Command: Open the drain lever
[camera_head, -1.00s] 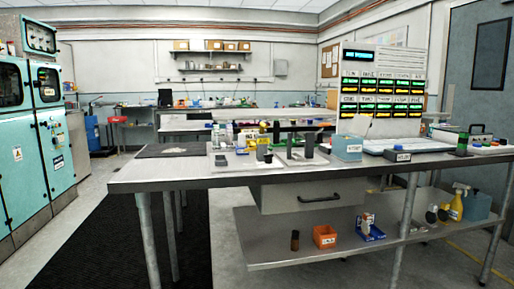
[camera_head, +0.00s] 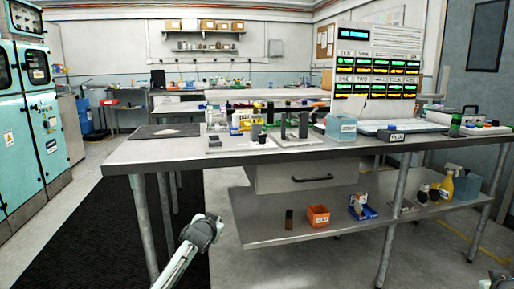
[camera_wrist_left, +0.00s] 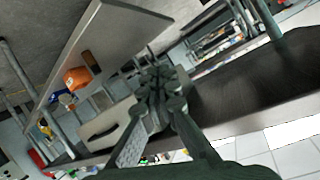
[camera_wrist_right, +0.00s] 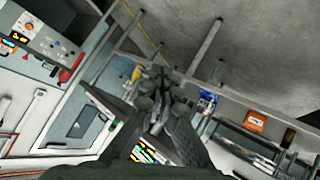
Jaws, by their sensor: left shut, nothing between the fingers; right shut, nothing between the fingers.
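I cannot make out a drain lever in any view. On the workbench (camera_head: 240,149), small modules stand in the middle, with dark upright blocks (camera_head: 304,124) on pale bases; they are too small to read clearly. My left gripper (camera_wrist_left: 158,82) is shut and empty in the left wrist view. In the head view, my left arm rises from the bottom, in front of the bench and below its top. My right gripper (camera_wrist_right: 163,82) is shut and empty in the right wrist view.
A drawer (camera_head: 310,178) hangs under the bench top. A display board (camera_head: 375,65) stands behind. A teal cabinet (camera_head: 30,125) stands left, beside a dark floor mat (camera_head: 100,235).

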